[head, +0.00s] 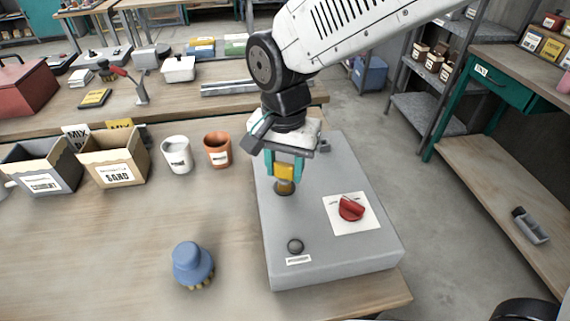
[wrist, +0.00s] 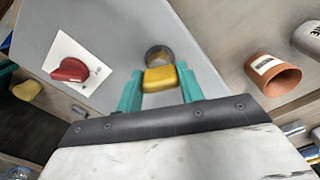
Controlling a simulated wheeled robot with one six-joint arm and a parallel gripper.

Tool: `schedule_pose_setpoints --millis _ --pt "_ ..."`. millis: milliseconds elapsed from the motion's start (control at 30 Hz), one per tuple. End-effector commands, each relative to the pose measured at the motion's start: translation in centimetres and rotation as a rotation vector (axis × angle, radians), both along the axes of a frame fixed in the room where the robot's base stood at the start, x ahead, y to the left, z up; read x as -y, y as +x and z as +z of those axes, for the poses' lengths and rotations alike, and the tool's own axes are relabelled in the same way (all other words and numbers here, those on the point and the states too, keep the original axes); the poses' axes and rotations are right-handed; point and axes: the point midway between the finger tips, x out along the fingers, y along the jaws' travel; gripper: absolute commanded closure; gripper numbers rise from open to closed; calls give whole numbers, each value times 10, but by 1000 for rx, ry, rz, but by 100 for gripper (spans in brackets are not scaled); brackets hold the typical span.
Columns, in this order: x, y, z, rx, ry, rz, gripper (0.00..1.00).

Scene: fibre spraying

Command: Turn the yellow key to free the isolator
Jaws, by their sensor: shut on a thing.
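The yellow key (head: 284,171) stands in a round lock on top of the grey control box (head: 330,262). My gripper (head: 284,174), with teal fingers, is over the key, one finger on each side of its head, and shut on it. In the wrist view the yellow key (wrist: 160,78) shows between the teal fingers, with the dark round lock (wrist: 158,55) just beyond it. The red isolator knob (head: 351,208) sits on a white square plate to the right of the key. It also shows in the wrist view (wrist: 70,70).
A black button (head: 295,246) is at the box's near end. A blue knobbed object (head: 192,262), an orange cup (head: 217,149), a white cup (head: 177,154) and the sand box (head: 113,170) stand left of the control box. The table front is mostly clear.

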Motion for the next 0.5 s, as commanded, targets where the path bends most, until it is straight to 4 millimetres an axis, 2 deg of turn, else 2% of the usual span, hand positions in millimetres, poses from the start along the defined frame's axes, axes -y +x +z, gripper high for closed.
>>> schedule_pose_setpoints --millis 100,233,500 --pt "0 0 0 0 1 -180 85" --pt "0 0 0 0 1 -334 85" --pt "0 0 0 1 2 -395 85"
